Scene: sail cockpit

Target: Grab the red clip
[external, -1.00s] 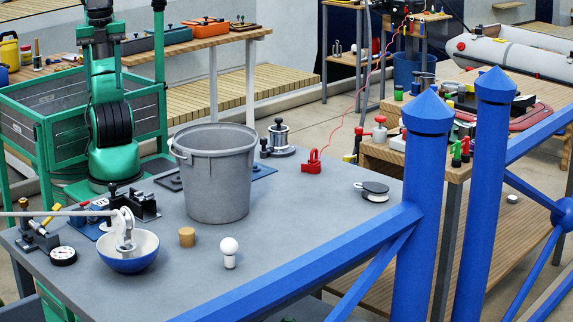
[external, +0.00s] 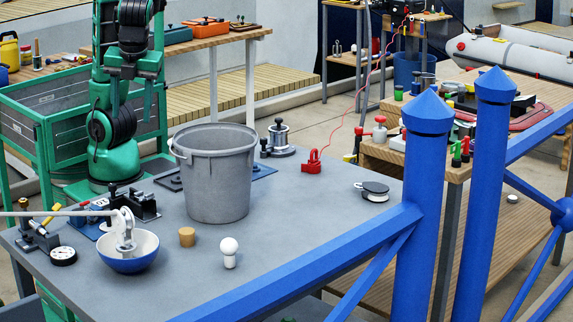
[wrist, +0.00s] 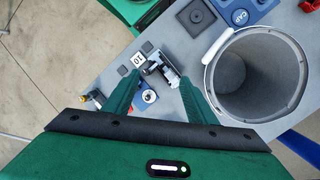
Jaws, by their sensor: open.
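The red clip (external: 312,162) stands on the grey table near its back edge, right of the grey bucket, with a thin red cord rising from it. In the wrist view a red piece that looks like it shows at the top right corner (wrist: 312,12), cut off by the frame. My gripper (external: 133,100) hangs fingers down at the back left of the table, with the bucket between it and the clip. In the wrist view the gripper (wrist: 160,78) is open and empty, its fingers apart above a small black and silver fixture.
The tall grey bucket (external: 215,178) stands mid-table. A steel pot (external: 280,138), cork (external: 187,237), white knob (external: 229,252) and blue bowl (external: 127,255) stand around it. A black-and-white reel (external: 375,191) lies at right. Blue posts (external: 423,200) and a slanted rail border the front right.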

